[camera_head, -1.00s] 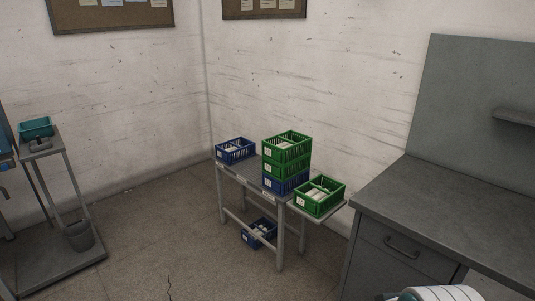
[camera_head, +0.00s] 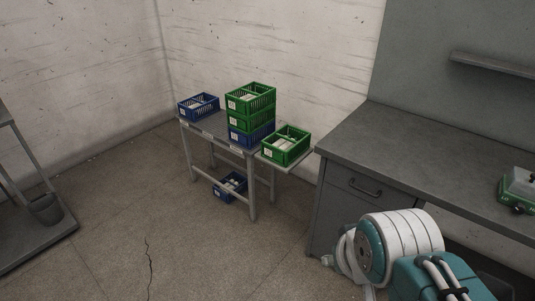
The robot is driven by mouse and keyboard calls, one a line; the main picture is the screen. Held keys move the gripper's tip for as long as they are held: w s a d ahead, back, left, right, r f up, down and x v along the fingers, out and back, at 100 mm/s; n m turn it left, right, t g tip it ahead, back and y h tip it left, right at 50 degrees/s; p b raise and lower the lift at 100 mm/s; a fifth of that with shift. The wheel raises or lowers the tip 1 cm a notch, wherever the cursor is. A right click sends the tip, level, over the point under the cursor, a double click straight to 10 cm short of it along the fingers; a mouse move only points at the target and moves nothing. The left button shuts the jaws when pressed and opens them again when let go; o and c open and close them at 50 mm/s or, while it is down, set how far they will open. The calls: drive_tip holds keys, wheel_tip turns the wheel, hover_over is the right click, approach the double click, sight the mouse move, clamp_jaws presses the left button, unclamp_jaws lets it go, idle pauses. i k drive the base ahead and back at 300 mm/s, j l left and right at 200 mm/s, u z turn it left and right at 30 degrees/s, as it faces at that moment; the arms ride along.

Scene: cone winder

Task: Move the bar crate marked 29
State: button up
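Several crates stand at a small grey table in the corner. A blue crate (camera_head: 198,104) is at its left end. A stack in the middle has a green crate (camera_head: 249,95) on top, another green crate (camera_head: 249,118) under it and a blue crate (camera_head: 250,136) at the bottom. A green crate (camera_head: 286,146) sits on the right end. A blue crate (camera_head: 229,186) is low down under the tabletop. Each has a pale label, too small to read, so I cannot tell which is marked 29. My arm shows at the lower right; my gripper is not visible.
The grey table (camera_head: 207,128) stands against the wall. A grey workbench (camera_head: 420,165) with a drawer is on the right, with a green device (camera_head: 518,190) on it. A trolley with a bucket (camera_head: 45,208) is at the left. The cracked floor (camera_head: 120,225) in front is open.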

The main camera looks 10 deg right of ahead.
sight(196, 112)
drive_tip(key=i+j+u, duration=0.3)
drive_tip(key=i, duration=0.15)
drive_tip(key=i+j+u, duration=0.15)
drive_tip(key=i+u, duration=0.4)
drive_tip(key=i, duration=0.35)
drive_tip(key=i+j+u, duration=0.1)
drive_tip(key=i, duration=1.4)
drive_tip(key=i+j+z, duration=0.1)
drive_tip(key=i+z, duration=0.25)
drive_tip(key=i, duration=0.15)
drive_tip(key=i+j+z, duration=0.2)
drive_tip(key=i+z, duration=0.15)
drive_tip(key=i+j+z, duration=0.3)
drive_tip(key=i, duration=0.25)
drive_tip(key=i+j+z, duration=0.4)
drive_tip(key=j+z, duration=0.2)
drive_tip(key=i+j+z, duration=0.25)
drive_tip(key=j+z, duration=0.3)
drive_tip(key=i+j+z, duration=0.1)
drive_tip(key=j+z, duration=0.2)
drive_tip(key=j, duration=0.15)
